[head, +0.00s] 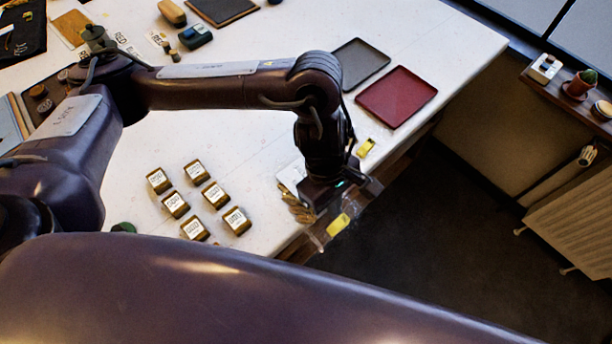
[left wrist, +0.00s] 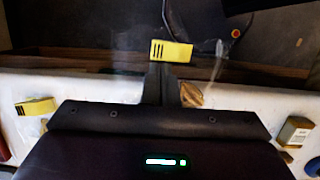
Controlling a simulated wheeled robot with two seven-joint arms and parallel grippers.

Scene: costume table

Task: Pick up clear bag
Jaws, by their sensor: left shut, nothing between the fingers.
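A clear bag with a yellow label (head: 338,225) shows at the front edge of the white table in the head view, right by my left gripper (head: 328,208). In the left wrist view the yellow label (left wrist: 171,50) lies just beyond the tips of my left gripper (left wrist: 160,80), with faint clear film around it. The fingers are shut together with nothing seen between them. I cannot tell whether the film touches them. A second yellow label (head: 366,148), apparently on another clear bag, lies farther back; a yellow label (left wrist: 37,106) also shows at left in the wrist view. My right gripper is out of view.
A tan bundle (head: 300,211) lies beside the left gripper. Several small labelled boxes (head: 203,195) stand left of it. A red tray (head: 398,97) and a grey tray (head: 358,63) lie behind. The white table (head: 262,130) ends at the gripper, with dark floor beyond.

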